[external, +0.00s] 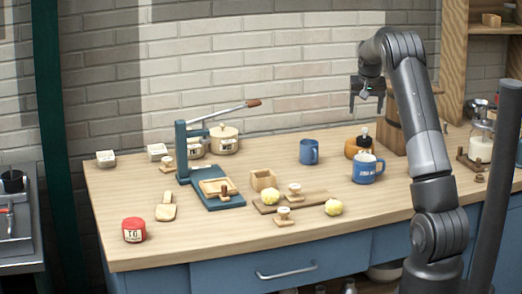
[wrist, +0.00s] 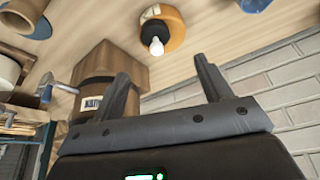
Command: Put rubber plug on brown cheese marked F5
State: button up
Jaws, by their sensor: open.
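A round orange-brown block (external: 354,149), which looks like the brown cheese, sits at the back right of the table; I cannot read an F5 mark on it. It also shows in the wrist view (wrist: 174,40). A dark item with a pale knob (external: 364,139) is on or against it; I cannot tell if this is the rubber plug. It also shows in the wrist view (wrist: 155,40). My gripper (external: 366,104) is open and empty, above and apart from the block. Its fingers show in the wrist view (wrist: 162,72).
The front right tabletop is fairly clear.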

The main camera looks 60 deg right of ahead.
jog(key=w+a+r+n+t+y, duration=0.1)
jog(key=w+a+r+n, duration=0.15)
jog(key=a, duration=0.65)
jog(key=w+a+r+n+t, duration=0.1)
jog(key=a+r, duration=0.3)
jog(key=a, duration=0.5)
jog(key=w+a+r+n+y, duration=0.1)
jog(key=w+a+r, duration=0.15)
jog(key=a, duration=0.65)
jog(key=s+a+r+n+t, duration=0.1)
jog(key=s+a+n, duration=0.15)
jog(key=a, duration=0.65)
jog(key=s+a+r+n, duration=0.1)
jog(key=s+a, duration=0.2)
jog(key=a, duration=0.6)
jog(key=s+a+f+n+y, duration=0.1)
jog(key=s+a+f+n, duration=0.1)
jog(key=s+a, duration=0.4)
jog(key=s+a+f+n+y, duration=0.1)
jog(key=s+a+f+n, duration=0.2)
jog(key=s+a, duration=0.4)
jog(key=shift+a+f+t, duration=0.15)
jog(key=shift+a+t, duration=0.25)
jog(key=shift+a, duration=0.7)
